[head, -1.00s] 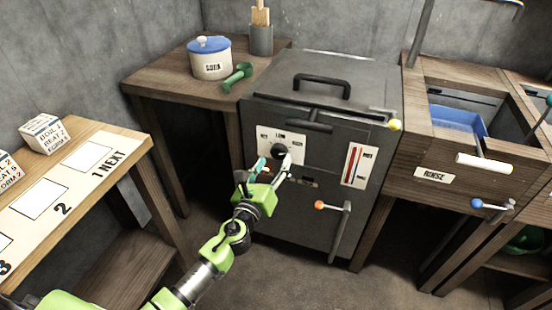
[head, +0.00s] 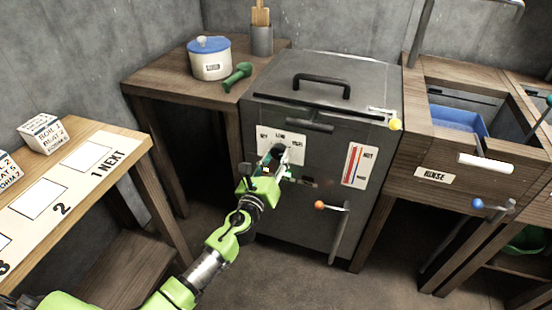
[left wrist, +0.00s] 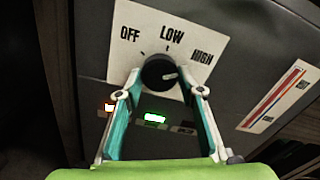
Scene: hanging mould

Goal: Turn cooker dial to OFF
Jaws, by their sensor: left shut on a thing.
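The cooker dial (left wrist: 158,70) is a round black knob on a white plate (left wrist: 205,28) marked OFF, LOW and HIGH, on the dark cooker front. Its white mark points right, toward the HIGH side. In the head view the dial (head: 278,149) is partly hidden by my left gripper (head: 277,161). In the left wrist view my left gripper (left wrist: 160,92) has one fingertip on each side of the dial's lower part and is shut on it. My right gripper is not in view.
A green lamp (left wrist: 155,118) is lit below the dial. A red gauge (head: 358,165) and an orange-knobbed lever (head: 335,208) are to the right on the cooker (head: 345,100). A wooden table with a blue-lidded pot (head: 211,62) stands left; a rinse basin (head: 455,118) stands right.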

